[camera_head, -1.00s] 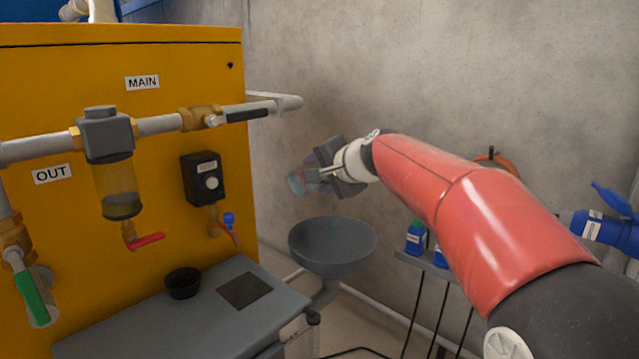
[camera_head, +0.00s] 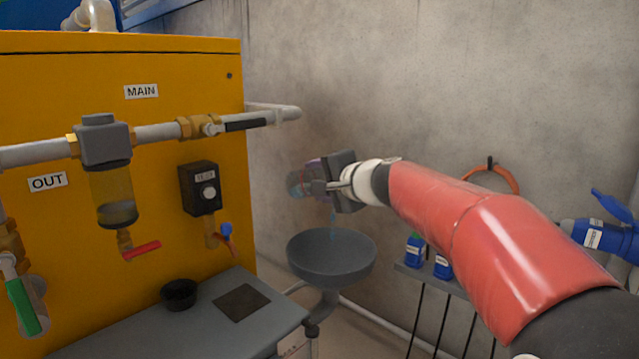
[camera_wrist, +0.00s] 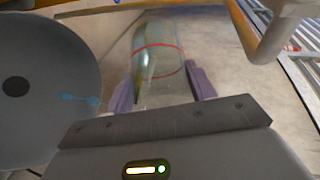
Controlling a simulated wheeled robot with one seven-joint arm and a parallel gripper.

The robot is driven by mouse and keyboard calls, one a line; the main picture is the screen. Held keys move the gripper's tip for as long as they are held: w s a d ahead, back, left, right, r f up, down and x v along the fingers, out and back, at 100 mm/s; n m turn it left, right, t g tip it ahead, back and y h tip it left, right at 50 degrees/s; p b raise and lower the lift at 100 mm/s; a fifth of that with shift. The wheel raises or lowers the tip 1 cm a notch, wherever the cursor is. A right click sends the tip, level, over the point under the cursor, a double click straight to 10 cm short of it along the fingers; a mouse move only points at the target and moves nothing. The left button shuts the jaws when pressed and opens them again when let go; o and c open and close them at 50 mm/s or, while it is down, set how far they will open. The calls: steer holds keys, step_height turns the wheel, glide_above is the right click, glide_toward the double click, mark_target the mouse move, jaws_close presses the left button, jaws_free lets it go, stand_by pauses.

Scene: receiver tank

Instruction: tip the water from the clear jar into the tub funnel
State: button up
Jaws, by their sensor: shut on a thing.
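My gripper (camera_head: 330,183) is shut on the clear jar (camera_head: 299,184) and holds it tipped on its side above the grey tub funnel (camera_head: 332,261). Bluish drops show just under the jar and gripper, over the funnel's bowl. In the wrist view the jar (camera_wrist: 158,65) is see-through with a red line around it, between my purple fingers (camera_wrist: 160,88). The funnel (camera_wrist: 45,125) fills the left of that view, with blue drops at its right edge. How much water is left in the jar is hard to tell.
A yellow cabinet (camera_head: 60,100) with grey pipes stands at left, with a filter bowl (camera_head: 115,195) and a red-handled valve (camera_head: 142,250). A grey bench (camera_head: 190,310) holds a black cup (camera_head: 179,293). Blue bottles (camera_head: 415,249) stand on a shelf at right. A concrete wall is behind.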

steer(key=shift+y, duration=0.3)
steer(key=shift+s+d+r+m+t+y, duration=0.1)
steer(key=shift+d+r+m+t+y, duration=0.2)
steer(key=shift+m+t+y, duration=0.35)
steer(key=shift+t, duration=0.25)
steer(key=shift+d+r+m+t+y, duration=0.2)
steer(key=shift+m+t+y, duration=0.15)
steer(key=shift+t+y, duration=0.15)
stand_by(0.7)
